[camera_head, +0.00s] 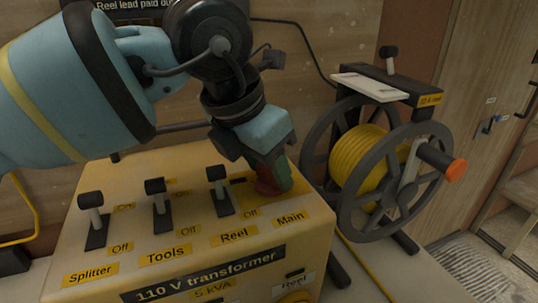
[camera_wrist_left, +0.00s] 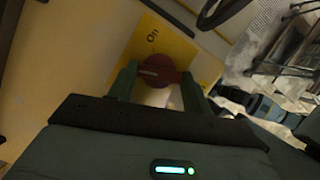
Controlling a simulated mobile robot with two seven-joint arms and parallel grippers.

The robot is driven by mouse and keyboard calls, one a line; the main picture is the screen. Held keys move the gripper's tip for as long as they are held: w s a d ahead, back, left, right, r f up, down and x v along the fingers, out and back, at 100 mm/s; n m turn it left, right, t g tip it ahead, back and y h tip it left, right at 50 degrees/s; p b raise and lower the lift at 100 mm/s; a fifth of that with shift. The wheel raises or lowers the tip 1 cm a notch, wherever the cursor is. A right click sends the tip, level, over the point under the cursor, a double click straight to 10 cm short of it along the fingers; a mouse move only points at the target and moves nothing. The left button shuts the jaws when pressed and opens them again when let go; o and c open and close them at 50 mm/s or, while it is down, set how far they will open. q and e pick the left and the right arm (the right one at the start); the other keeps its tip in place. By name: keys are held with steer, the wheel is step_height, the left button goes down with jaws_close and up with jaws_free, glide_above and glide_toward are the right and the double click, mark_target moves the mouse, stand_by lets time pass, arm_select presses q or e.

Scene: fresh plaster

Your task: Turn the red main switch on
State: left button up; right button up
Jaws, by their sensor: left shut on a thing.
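The red main switch (camera_head: 266,187) is a rotary knob on the top right of the cream 110 V transformer box (camera_head: 150,206), above the yellow "Main" label (camera_head: 290,218). My left gripper (camera_head: 272,177) comes down on it from above and is shut on it, hiding much of it. In the left wrist view the round red knob (camera_wrist_left: 160,71) sits between the two green fingers of my left gripper (camera_wrist_left: 158,83). A pale line marks its face. A yellow plate with "On" (camera_wrist_left: 152,35) lies beyond it. I cannot tell the switch's position. My right gripper is not in view.
Black toggle levers for Splitter (camera_head: 92,208), Tools (camera_head: 157,198) and Reel (camera_head: 218,182) stand left of the main switch. A cable reel with yellow cable (camera_head: 362,157) stands close on the right. A wooden wall is behind.

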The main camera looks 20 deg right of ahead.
arm_select(q)
steer(key=m+g+p, duration=0.1)
steer(key=m, duration=0.1)
steer(key=shift+r+m, duration=0.2)
steer(key=shift+m, duration=0.2)
steer(key=m+g+p, duration=0.1)
steer(key=m, duration=0.1)
steer(key=shift+w+m, duration=0.15)
steer(key=shift+m, duration=0.25)
steer(key=m+g, duration=0.1)
steer(key=m, duration=0.1)
steer(key=shift+w+f+m, duration=0.1)
steer(key=shift+m, duration=0.2)
steer(key=m+g, duration=0.1)
steer(key=m, duration=0.2)
steer(key=shift+w+f, duration=0.1)
steer(key=shift+w, duration=0.05)
steer(key=shift+d+m+g+y, duration=0.1)
steer(key=shift+m+g+y, duration=0.2)
steer(key=shift+m+g, duration=0.15)
steer(key=shift+m, duration=0.35)
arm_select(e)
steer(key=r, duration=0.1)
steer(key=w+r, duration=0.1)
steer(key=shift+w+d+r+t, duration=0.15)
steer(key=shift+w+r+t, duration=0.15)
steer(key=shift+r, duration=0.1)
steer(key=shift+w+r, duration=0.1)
